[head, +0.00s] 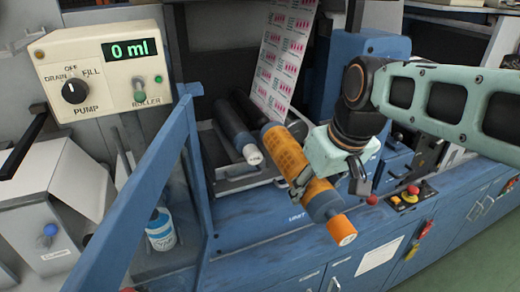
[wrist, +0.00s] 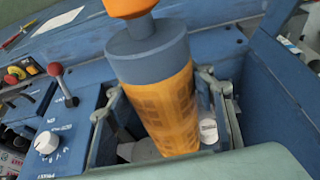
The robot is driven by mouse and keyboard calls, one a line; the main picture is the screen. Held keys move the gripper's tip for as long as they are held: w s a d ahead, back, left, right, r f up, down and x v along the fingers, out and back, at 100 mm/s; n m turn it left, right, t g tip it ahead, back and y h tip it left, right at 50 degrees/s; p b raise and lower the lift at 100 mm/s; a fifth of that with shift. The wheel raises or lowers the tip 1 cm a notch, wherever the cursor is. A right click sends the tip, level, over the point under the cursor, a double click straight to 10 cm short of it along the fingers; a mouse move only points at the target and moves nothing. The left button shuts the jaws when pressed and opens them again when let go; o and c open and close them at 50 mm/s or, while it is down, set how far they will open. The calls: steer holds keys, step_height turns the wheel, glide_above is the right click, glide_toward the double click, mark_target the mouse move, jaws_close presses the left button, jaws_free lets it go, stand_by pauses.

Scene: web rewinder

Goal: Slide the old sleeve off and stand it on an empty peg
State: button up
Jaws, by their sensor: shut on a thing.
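The orange patterned sleeve (head: 283,150) is around a blue-grey cylinder (head: 323,205) with a bright orange end (head: 342,230). The cylinder lies tilted, its orange end toward the lower right. My gripper (head: 303,184) is shut on the sleeve near its lower right end. In the wrist view the sleeve (wrist: 165,110) stands between the grey fingers (wrist: 155,100), with the blue-grey cylinder part (wrist: 150,55) and orange end (wrist: 130,7) beyond it. The sleeve's far end is partly hidden. I cannot make out an empty peg in either view.
A dark roller with a white end (head: 250,153) lies left of the sleeve. A printed web (head: 283,55) hangs behind. A blue guard frame (head: 150,185) stands at left, near the pump panel (head: 103,68). A red-knobbed lever (wrist: 56,72) and dial (wrist: 46,142) sit close by.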

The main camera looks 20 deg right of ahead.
mark_target(344, 222)
steer(key=shift+s+d+r+p, duration=0.1)
steer(key=shift+s+r+p, duration=0.25)
steer(key=shift+s, duration=1.25)
steer(key=shift+s+r+p, duration=0.35)
steer(key=shift+s, duration=1.3)
steer(key=shift+s+d+r+p, duration=0.1)
steer(key=shift+s+r+p, duration=0.25)
steer(key=shift+s, duration=1.5)
